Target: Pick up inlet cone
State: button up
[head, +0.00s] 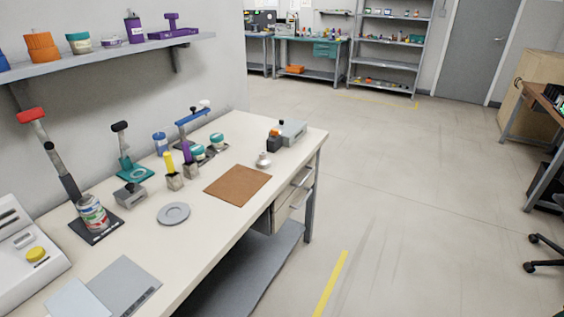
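A small pale, knob-like piece with a wide round base (263,161) stands upright on the workbench, just behind the brown mat. It looks most like the inlet cone, but it is too small in the head view to be certain. A flat grey ring-shaped disc (173,213) lies on the bench to the left of the mat. My gripper is not in view, so I cannot see where it is relative to these pieces.
The cream workbench (215,235) holds a brown mat (237,185), a tin can (93,213), a grey block device (291,132) and several upright tools along the wall. A wall shelf (110,55) overhangs its back. The floor (420,200) to the right is clear.

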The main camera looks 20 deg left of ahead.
aim_at(263, 162)
jog(key=z, duration=0.55)
jog(key=i, duration=2.2)
jog(key=u, duration=1.2)
jog(key=i, duration=0.8)
jog(key=u, duration=0.95)
